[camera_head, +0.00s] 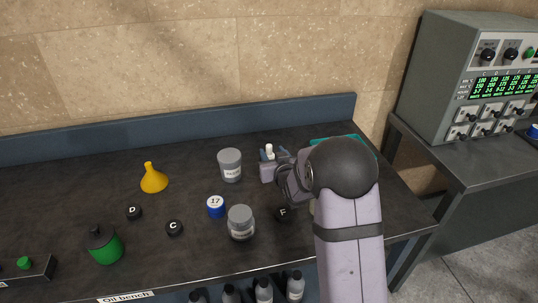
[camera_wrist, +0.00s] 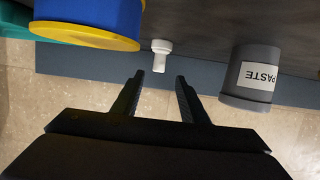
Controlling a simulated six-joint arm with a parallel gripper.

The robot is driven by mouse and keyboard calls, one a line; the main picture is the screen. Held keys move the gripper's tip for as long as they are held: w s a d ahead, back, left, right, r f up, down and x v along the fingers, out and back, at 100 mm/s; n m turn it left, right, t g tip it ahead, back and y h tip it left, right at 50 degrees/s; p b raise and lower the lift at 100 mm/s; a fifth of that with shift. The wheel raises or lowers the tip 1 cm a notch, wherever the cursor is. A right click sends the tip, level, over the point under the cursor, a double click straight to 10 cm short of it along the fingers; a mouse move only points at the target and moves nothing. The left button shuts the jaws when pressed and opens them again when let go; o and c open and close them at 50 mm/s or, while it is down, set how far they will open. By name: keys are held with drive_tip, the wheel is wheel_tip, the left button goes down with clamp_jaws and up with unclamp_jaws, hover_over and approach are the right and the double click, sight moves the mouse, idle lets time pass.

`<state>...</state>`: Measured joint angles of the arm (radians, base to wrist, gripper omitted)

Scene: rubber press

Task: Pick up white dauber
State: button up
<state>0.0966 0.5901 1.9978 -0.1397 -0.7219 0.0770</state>
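The white dauber (camera_wrist: 161,46) shows in the wrist view as a small pale piece with a rounded knob, near the top middle. In the head view a small white tip (camera_head: 269,149) shows just past my gripper; it seems to be the same dauber, mostly hidden. My gripper (camera_wrist: 160,76) is open, its two dark fingers apart and nothing between them. In the wrist view the dauber lies just beyond the fingertips and lines up with the gap. In the head view my gripper (camera_head: 269,156) is over the back of the bench.
A grey PASTE jar (camera_wrist: 252,76) is close to the right finger, and a blue and yellow container (camera_wrist: 92,22) is at upper left. On the bench (camera_head: 75,205) stand grey jars (camera_head: 230,160) (camera_head: 240,216), a blue-lidded 17 jar (camera_head: 215,206) and a yellow funnel (camera_head: 153,180).

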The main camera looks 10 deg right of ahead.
sight(270, 148)
drive_tip(key=shift+p+x, duration=1.4)
drive_tip(key=shift+x, duration=2.2)
drive_tip(key=shift+d+f, duration=0.15)
drive_tip(key=shift+f, duration=0.05)
drive_tip(key=shift+c, duration=0.4)
clamp_jaws()
